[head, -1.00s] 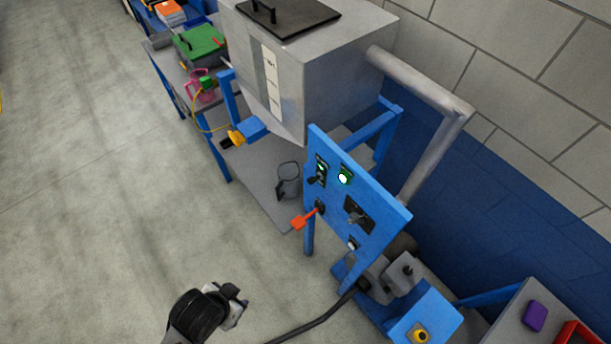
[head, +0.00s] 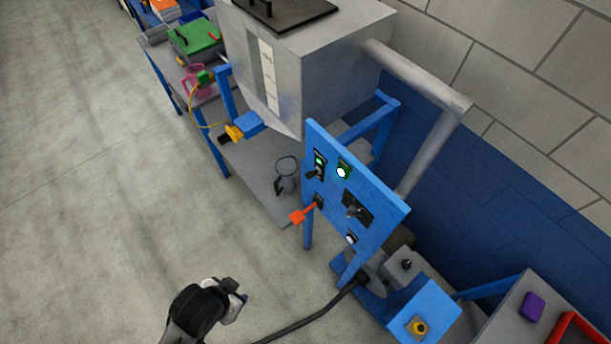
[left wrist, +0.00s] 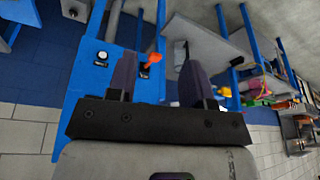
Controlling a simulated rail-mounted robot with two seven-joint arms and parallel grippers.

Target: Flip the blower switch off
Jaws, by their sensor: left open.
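The blue panel (head: 375,195) stands tilted on a frame in the head view. It carries a dark switch plate with a black toggle and a small green light (head: 317,167), and a second dark plate with a toggle (head: 356,208). I cannot read which one is the blower switch. An orange-red handled lever (head: 302,213) sticks out at the panel's left edge; it also shows in the left wrist view (left wrist: 152,60). My left gripper (head: 232,292) is in front of the panel, apart from it. In the left wrist view its fingers (left wrist: 158,76) are open and empty.
A green-white lamp (head: 342,172) glows on the panel, with a white round one (head: 351,239) below. A grey hopper box (head: 310,70) stands behind. A blue box with a yellow button (head: 419,327) is at the lower right. A black cable (head: 310,320) runs near my gripper. Floor at left is clear.

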